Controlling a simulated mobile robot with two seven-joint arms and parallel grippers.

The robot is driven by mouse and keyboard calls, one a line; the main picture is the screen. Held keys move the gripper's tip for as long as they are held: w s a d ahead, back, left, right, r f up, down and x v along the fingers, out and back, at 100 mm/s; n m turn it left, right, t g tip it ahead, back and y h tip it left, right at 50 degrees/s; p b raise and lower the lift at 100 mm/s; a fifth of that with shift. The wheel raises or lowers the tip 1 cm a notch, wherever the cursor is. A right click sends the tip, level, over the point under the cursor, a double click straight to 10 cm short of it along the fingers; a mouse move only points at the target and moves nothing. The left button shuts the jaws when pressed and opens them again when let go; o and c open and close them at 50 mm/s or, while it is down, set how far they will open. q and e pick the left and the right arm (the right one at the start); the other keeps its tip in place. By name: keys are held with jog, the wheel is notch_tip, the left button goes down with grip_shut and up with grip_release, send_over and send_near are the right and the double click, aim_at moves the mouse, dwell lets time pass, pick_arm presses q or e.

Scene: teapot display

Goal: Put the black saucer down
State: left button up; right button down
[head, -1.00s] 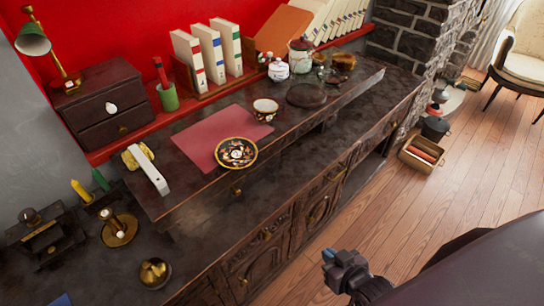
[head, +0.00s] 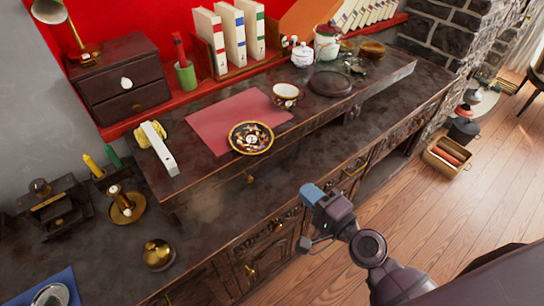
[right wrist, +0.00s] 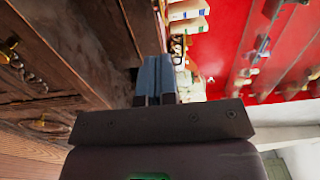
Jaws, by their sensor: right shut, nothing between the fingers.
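The black saucer (head: 251,138), with a gold rim and a flowered pattern, lies on the raised wooden shelf of the desk, at the front edge of the red mat (head: 222,122). My right gripper (head: 311,194) is shut and empty in front of the desk, below and to the right of the saucer and apart from it. Its blue fingers (right wrist: 156,80) show pressed together in the right wrist view. My left gripper is not in view.
A patterned cup (head: 286,95) stands behind the saucer at the mat's right end. A white bar (head: 159,150) lies left of the mat. A brass bell (head: 157,255) and candle holder (head: 126,207) stand on the lower top. The lower top near my gripper is clear.

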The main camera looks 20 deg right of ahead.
jog(key=p, duration=0.2)
send_near(262, 148)
jog(key=x, duration=0.5)
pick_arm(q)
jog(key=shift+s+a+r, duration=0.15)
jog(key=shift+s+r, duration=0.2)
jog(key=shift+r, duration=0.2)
pick_arm(e)
jog(key=shift+w+a+f, duration=0.15)
jog(key=shift+w+a, duration=0.1)
jog(key=shift+w, duration=0.4)
jog(key=shift+x, duration=1.9)
jog(key=shift+s, duration=0.15)
